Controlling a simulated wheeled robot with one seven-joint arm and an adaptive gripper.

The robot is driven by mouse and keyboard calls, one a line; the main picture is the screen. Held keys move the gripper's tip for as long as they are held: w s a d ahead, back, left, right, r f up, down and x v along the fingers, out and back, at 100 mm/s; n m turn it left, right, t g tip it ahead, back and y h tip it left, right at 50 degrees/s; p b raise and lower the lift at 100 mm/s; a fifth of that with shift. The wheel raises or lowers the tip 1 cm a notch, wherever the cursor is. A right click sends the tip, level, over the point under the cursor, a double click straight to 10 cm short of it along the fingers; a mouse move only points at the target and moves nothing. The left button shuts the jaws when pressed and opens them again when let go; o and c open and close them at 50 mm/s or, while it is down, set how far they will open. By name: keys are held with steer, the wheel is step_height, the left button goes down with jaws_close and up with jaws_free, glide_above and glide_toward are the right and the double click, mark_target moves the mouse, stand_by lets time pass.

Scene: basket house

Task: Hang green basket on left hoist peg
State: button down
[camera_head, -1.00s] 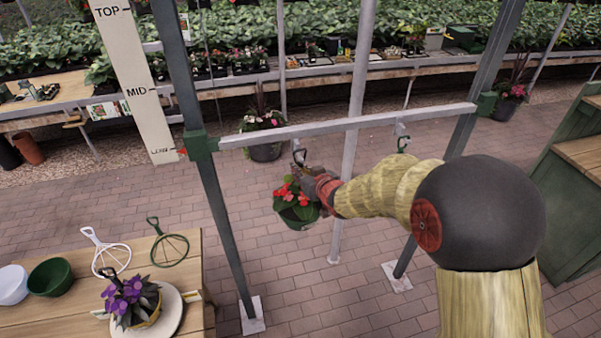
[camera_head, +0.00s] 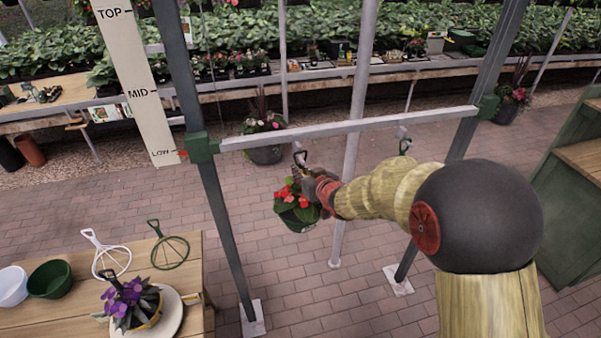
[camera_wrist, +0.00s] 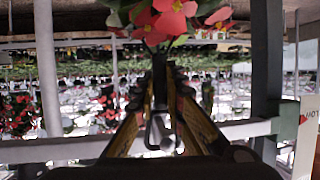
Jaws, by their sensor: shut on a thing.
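The green basket (camera_head: 299,222) holds red flowers and hangs in the air below the left part of the hoist bar (camera_head: 350,128). My gripper (camera_head: 313,183) is shut on its dark hanger, just above the flowers. The hanger's hook (camera_head: 300,158) sticks up near the bar's left peg; whether it touches the peg cannot be told. In the wrist view, the hanger stem runs between my fingers (camera_wrist: 160,85), with a hook loop (camera_wrist: 160,132) and the red flowers (camera_wrist: 165,20) showing. The left peg is mostly hidden behind the hook.
A height board (camera_head: 137,85) has a red pointer near LOW. A wooden table (camera_head: 60,322) at lower left holds a purple-flowered pot (camera_head: 150,318), bowls and loose hangers.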

steer(key=shift+r, duration=0.2)
steer(key=shift+w+f+b, duration=0.1)
steer(key=shift+f+b, duration=0.55)
steer(key=c, duration=1.8)
jaws_free()
steer(key=shift+f, duration=0.2)
steer(key=v, duration=1.2)
